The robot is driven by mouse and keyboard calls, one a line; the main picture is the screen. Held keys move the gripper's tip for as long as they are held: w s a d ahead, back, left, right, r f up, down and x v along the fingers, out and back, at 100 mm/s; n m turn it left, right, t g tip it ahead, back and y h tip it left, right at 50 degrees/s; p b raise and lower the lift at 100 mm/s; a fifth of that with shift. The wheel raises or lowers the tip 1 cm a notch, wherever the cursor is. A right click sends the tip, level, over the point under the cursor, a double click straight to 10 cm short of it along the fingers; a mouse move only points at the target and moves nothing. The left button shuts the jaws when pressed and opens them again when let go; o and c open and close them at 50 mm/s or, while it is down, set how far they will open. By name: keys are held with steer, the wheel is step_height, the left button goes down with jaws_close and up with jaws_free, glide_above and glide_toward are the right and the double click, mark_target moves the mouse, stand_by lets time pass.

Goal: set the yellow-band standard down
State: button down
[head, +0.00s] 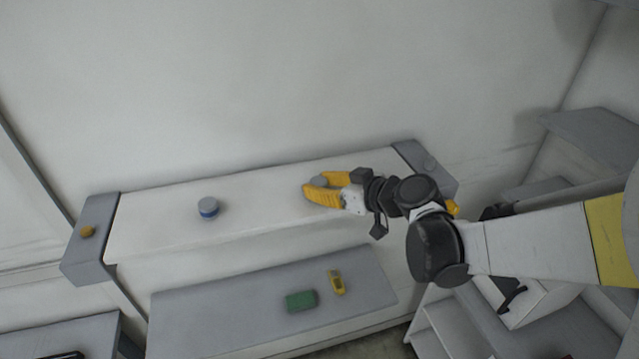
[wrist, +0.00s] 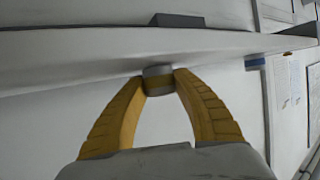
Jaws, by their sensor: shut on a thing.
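The yellow-band standard (head: 320,181) is a small grey cylinder over the right part of the white bench top (head: 265,196). My gripper (head: 314,186) comes in from the right with its yellow fingers closed around it.
A blue-band grey cylinder (head: 208,207) stands on the bench top to the left. Grey blocks end the bench, the left one with an orange knob (head: 87,231). A green block (head: 301,300) and a yellow object (head: 336,283) lie on the lower grey shelf (head: 220,299).

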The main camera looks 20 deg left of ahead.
steer(key=c, duration=1)
jaws_free()
steer(key=shift+f, duration=0.15)
steer(key=shift+c, duration=0.2)
steer(key=shift+r, duration=0.2)
steer(key=v, duration=1.2)
steer(key=s+d+f+m+h, duration=0.1)
steer(key=s+d+m+h, duration=0.5)
steer(key=d, duration=0.6)
steer(key=s+d+f+m+h, duration=0.2)
steer(key=s+d+m+h, duration=0.4)
steer(key=s+d, duration=0.3)
steer(key=d, duration=0.3)
steer(key=shift+d+f+t, duration=0.3)
steer(key=shift+d+t, duration=0.1)
